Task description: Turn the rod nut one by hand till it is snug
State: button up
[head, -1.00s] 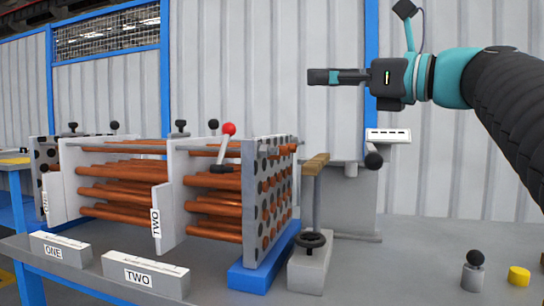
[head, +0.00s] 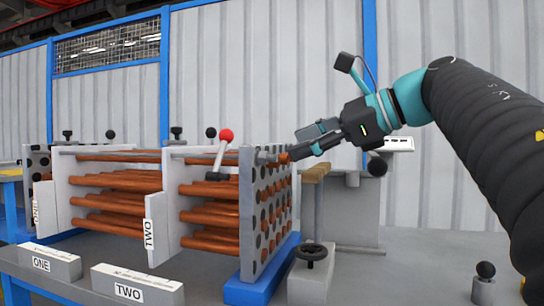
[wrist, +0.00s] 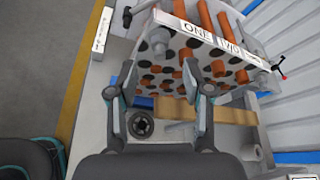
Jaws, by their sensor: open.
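The bundle of copper tubes (head: 210,213) lies in upright plates, with a holed end plate (head: 251,225) at its right end. Grey rods (head: 205,161) run along its top, and a rod end (head: 267,156) shows just beyond the end plate's top. My gripper (head: 301,146) is tilted down to the left near that top corner, with a gap I cannot judge. In the wrist view my gripper (wrist: 158,78) is open, its fingers wide apart over the holed plate's face (wrist: 165,62), with nothing held between them.
A lever with a red ball (head: 226,136) stands above the bundle. A black handwheel (head: 311,253) and a wood-topped post (head: 317,172) stand right of the end plate. Label blocks ONE (head: 50,262) and TWO (head: 138,285) sit in front.

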aim_at(267, 156)
jog(key=x, duration=0.6)
jog(key=shift+w+a, duration=0.1)
jog(key=shift+a, duration=0.2)
grip_shut()
